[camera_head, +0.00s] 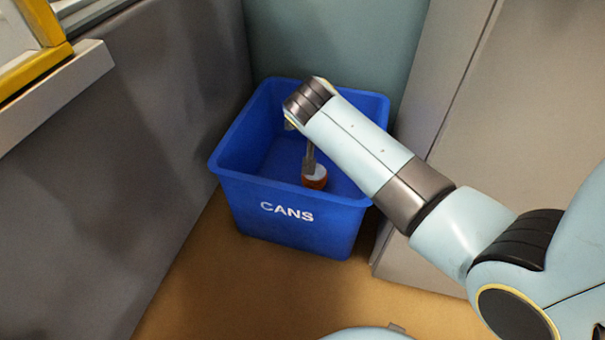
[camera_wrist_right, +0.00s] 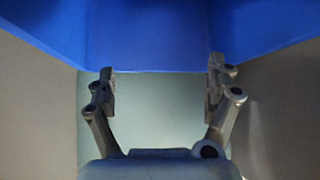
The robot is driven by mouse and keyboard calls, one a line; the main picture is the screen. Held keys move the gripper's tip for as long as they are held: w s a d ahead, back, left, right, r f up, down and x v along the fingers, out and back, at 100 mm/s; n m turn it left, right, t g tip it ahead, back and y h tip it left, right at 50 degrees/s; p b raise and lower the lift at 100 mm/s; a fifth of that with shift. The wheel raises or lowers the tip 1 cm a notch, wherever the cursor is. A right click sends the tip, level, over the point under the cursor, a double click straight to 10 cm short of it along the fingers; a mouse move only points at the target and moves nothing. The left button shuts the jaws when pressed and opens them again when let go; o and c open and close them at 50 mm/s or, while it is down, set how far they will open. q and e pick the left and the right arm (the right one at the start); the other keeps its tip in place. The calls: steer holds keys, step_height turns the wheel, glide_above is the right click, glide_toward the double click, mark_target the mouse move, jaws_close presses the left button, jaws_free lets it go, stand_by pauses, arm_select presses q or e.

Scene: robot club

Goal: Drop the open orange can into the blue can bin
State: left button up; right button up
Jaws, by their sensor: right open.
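The blue can bin (camera_head: 290,214), marked CANS, stands on the floor in the corner. The orange can (camera_head: 314,182), with a pale top, shows inside the bin near its front wall. My right arm reaches over the bin from the right. My right gripper (camera_head: 309,160) points down inside the rim, just above the can in the picture; the wrist partly hides it. In the right wrist view this gripper (camera_wrist_right: 161,85) is open with nothing between its fingers, and blue bin wall (camera_wrist_right: 160,35) fills the top. The can does not show there. My left gripper is out of view.
A grey wall or panel (camera_head: 75,190) stands left of the bin, and a pale panel (camera_head: 500,130) stands to the right. A white ledge with a yellow frame (camera_head: 35,70) is at the upper left. Tan floor (camera_head: 240,290) in front of the bin is clear.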

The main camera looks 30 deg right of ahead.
steer(key=v, duration=0.6)
steer(key=shift+s+r, duration=0.25)
steer(key=shift+a, duration=0.15)
